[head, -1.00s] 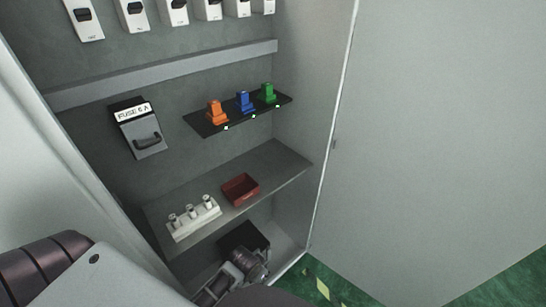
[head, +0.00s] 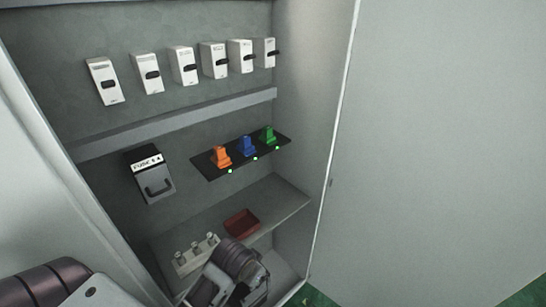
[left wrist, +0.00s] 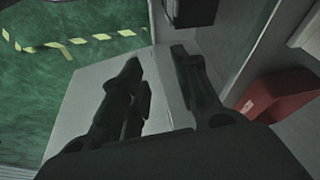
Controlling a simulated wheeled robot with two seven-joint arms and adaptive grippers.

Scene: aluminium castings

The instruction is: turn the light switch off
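A row of several white switch units with black toggles runs along the cabinet's back wall in the head view, from the leftmost switch (head: 105,82) to the rightmost switch (head: 265,53). Their small labels are too blurred to read, so I cannot tell which one is the light switch. My left gripper (head: 235,268) is low in the head view, in front of the lower shelf and well below the switches. In the left wrist view its two dark fingers (left wrist: 158,58) stand apart with nothing seen between them. My right gripper is not in view.
A fuse box with a handle (head: 153,178) is on the back wall. A black ledge (head: 206,167) holds orange, blue and green plugs. A pale panel (head: 440,130) stands right.

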